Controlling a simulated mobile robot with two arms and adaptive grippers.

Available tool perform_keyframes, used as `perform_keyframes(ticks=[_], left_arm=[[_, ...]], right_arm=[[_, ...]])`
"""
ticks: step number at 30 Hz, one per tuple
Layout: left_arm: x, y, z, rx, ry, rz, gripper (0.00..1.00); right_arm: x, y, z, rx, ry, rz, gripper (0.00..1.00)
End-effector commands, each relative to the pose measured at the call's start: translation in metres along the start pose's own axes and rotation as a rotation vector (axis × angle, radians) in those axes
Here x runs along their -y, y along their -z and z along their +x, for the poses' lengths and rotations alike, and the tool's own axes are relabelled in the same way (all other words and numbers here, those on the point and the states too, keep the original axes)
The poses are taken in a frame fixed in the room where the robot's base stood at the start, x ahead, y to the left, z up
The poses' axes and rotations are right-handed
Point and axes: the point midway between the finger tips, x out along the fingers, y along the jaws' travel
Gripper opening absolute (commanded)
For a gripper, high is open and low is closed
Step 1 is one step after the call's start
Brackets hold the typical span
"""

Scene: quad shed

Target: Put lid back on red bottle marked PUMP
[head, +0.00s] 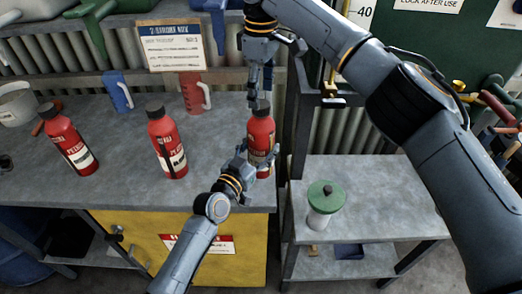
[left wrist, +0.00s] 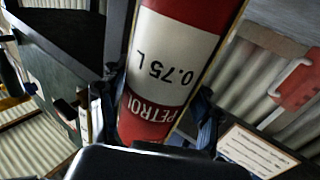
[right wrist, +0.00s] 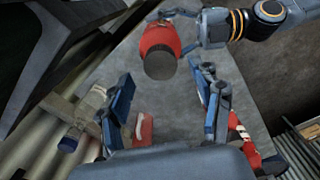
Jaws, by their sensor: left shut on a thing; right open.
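A red bottle (head: 261,130) with a dark top stands upright at the bench's right end. It fills the left wrist view (left wrist: 180,50), where its white label reads PETROL 0.75 L. My left gripper (head: 258,160) is shut around its body. My right gripper (head: 255,93) is open, pointing down just above the bottle's top. In the right wrist view the dark top (right wrist: 160,63) lies beyond the open fingertips (right wrist: 162,82), with nothing between them. Two more red bottles with dark caps, one in the middle (head: 166,143) and one at left (head: 68,140), stand apart; I cannot read PUMP on any.
A blue mug (head: 118,91) and a red mug (head: 192,93) stand behind, below a printed sign (head: 170,45). A white jar with a green lid (head: 323,194) stands on the lower side table (head: 385,190). Bare bench lies between the bottles.

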Motion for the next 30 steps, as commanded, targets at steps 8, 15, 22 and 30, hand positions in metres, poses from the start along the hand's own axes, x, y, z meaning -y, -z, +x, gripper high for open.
perform_keyframes(ticks=[8, 15, 22, 30], left_arm=[[0.0, -0.001, 0.0, 0.001, 0.0, 0.0, 0.0], [0.0, -0.001, 0.0, 0.001, 0.0, 0.0, 0.0], [0.0, -0.001, 0.0, 0.001, 0.0, -0.001, 0.0], [0.0, 0.0, 0.0, 0.001, 0.0, 0.0, 0.9]], right_arm=[[0.0, 0.001, -0.061, -0.002, -0.002, 0.001, 0.65], [0.0, 0.0, -0.086, 0.0, -0.001, 0.001, 0.65], [0.0, 0.0, -0.089, 0.0, 0.0, -0.001, 0.65], [0.0, 0.0, -0.089, 0.0, -0.001, 0.0, 0.65]])
